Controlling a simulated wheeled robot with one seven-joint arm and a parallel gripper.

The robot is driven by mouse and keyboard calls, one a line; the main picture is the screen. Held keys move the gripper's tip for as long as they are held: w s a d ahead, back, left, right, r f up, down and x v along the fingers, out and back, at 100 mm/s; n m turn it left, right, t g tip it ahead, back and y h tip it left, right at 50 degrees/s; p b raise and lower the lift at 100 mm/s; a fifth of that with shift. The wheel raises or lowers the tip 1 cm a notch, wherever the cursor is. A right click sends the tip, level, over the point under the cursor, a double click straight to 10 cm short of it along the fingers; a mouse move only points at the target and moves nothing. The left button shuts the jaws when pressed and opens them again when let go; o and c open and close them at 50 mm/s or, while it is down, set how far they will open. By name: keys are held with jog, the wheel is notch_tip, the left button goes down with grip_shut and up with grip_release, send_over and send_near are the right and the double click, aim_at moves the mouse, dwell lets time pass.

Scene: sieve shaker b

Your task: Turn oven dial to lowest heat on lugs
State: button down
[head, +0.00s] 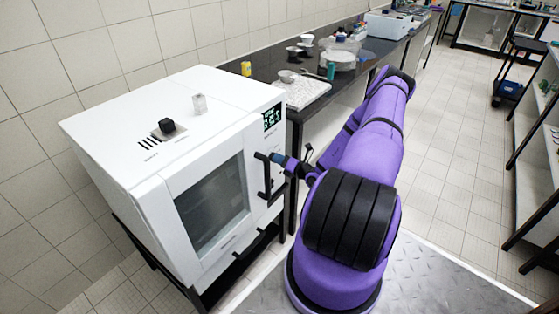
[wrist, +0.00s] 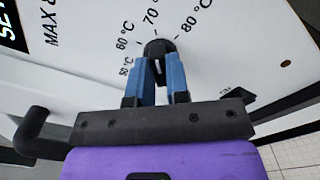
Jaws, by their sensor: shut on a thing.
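The white oven (head: 130,150) stands at left in the head view, its glass door facing forward. In the wrist view the black dial (wrist: 157,46) sits on its white front panel, with marks reading 50, 60, 70 and 80 °C around it and "MAX" to the left. My gripper (wrist: 161,60) has its blue fingers on either side of the dial and is shut on it. The fingers hide much of the dial, and I cannot tell its exact setting. In the head view my gripper (head: 275,158) is at the oven's right front edge, and the dial is hidden there.
A black door handle (head: 266,180) is close to my gripper. A lit display (head: 272,118) is above it.

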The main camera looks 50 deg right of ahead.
jog(key=c, duration=1.1)
grip_release()
jog(key=shift+s, duration=0.1)
jog(key=s, duration=1)
jog(key=shift+s+d, duration=0.35)
jog(key=shift+d, duration=0.05)
jog(key=shift+f, duration=0.1)
